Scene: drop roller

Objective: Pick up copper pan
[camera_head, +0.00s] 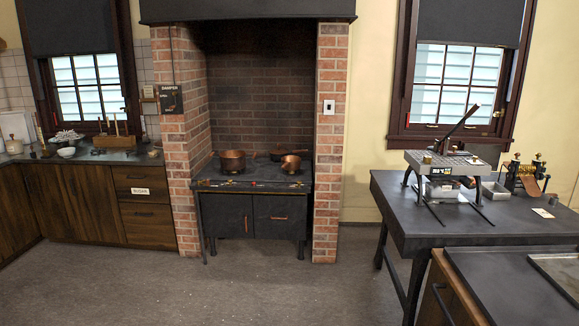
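Two copper-coloured vessels stand on a dark stove (253,217) set in a brick alcove. The left one, a copper pot (232,161), is upright with straight sides. The right one, a copper pan (291,162), is smaller and sits near the stove's right side. Its handle is hard to make out at this distance. Behind it is a darker pan (276,156), partly hidden. I cannot tell which vessel the task names. My gripper does not show in the head view.
Open floor (290,285) lies before the stove. Brick pillars flank it. A wooden counter (90,205) stands at left. A dark table (450,215) with a metal press (445,162) stands at right, and another dark-topped unit (500,285) fills the lower right corner.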

